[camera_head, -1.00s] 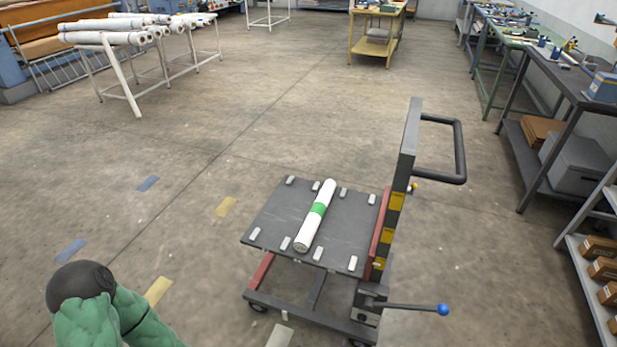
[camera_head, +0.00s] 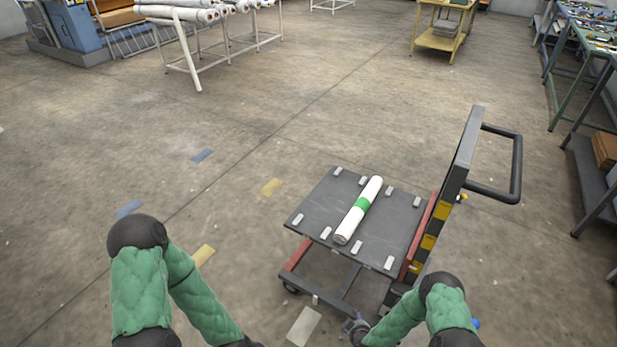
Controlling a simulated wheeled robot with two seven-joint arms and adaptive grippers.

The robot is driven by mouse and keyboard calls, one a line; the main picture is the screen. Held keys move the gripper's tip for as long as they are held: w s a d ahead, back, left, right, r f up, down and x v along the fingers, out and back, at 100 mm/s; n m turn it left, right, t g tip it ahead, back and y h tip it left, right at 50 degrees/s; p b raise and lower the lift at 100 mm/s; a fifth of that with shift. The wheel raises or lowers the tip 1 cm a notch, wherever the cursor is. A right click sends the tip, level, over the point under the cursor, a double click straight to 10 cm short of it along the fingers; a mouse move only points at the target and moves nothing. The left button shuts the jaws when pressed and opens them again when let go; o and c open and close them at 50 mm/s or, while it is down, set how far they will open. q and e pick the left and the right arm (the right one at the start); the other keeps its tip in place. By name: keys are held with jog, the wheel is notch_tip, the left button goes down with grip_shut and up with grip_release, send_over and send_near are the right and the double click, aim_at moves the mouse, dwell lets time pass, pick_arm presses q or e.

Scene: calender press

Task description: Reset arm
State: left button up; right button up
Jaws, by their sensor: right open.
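My left arm (camera_head: 140,290), in a green padded sleeve, comes in at the lower left. Its wrist runs off the bottom edge, so my left gripper is out of view. My right arm (camera_head: 445,305) bends in at the lower right, in front of the cart's base. My right gripper (camera_head: 354,328) is small and dark at the bottom, just below the cart's front edge in the picture. It is open, and I see nothing in it. A white roll with a green band (camera_head: 360,210) lies on the cart's dark platform (camera_head: 318,205), apart from both arms.
The lift cart (camera_head: 465,160) stands close in front, its handle to the right. A rack of white rolls (camera_head: 190,60) stands at the back left and a yellow table (camera_head: 440,40) at the back. Workbenches line the right.

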jog(key=s+a+r+m+g+y+p, duration=0.1)
jog(key=s+a+r+m+g, duration=0.2)
jog(key=s+r, duration=0.7)
jog(key=s+a+r+m+g+y+p, duration=0.1)
jog(key=s+a+r+m+g+y, duration=0.1)
jog(key=s+r, duration=0.8)
jog(key=a+r+m+g, duration=0.1)
jog(key=a+g, duration=0.1)
jog(key=shift+s+a+r+g+y+p, duration=0.2)
jog(key=shift+s+a+g+y+p, duration=0.1)
jog(key=shift+g+p, duration=0.1)
